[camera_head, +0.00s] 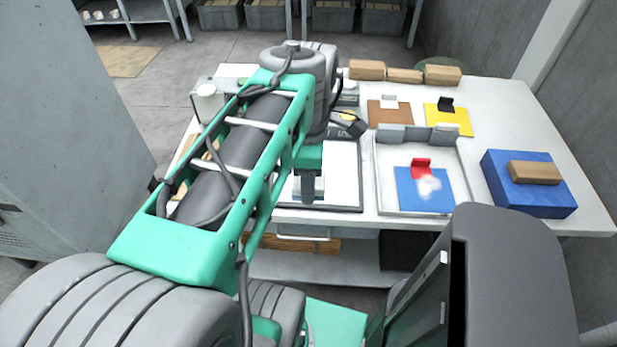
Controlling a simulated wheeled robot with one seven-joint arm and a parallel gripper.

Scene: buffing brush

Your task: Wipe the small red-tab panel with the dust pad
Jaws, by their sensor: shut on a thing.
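The small blue panel (414,199) with a red tab (421,168) lies in a shallow pale tray (466,200) right of centre on the table. A white smudge of dust (428,186) sits on its face. My gripper (309,188) is to the left of that tray, pointing down over a white, dark-framed surface (341,185). It is shut on a pale grey piece that I take for the dust pad; my wrist hides most of it. I cannot tell whether the held piece touches the surface below.
A blue box (502,181) bearing a wooden block (535,172) stands at the right. A brown panel (388,118) and a yellow panel (455,121) lie behind the tray. Upright grey blocks (391,133) stand at its rear edge. Wooden blocks (404,76) line the table's back.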

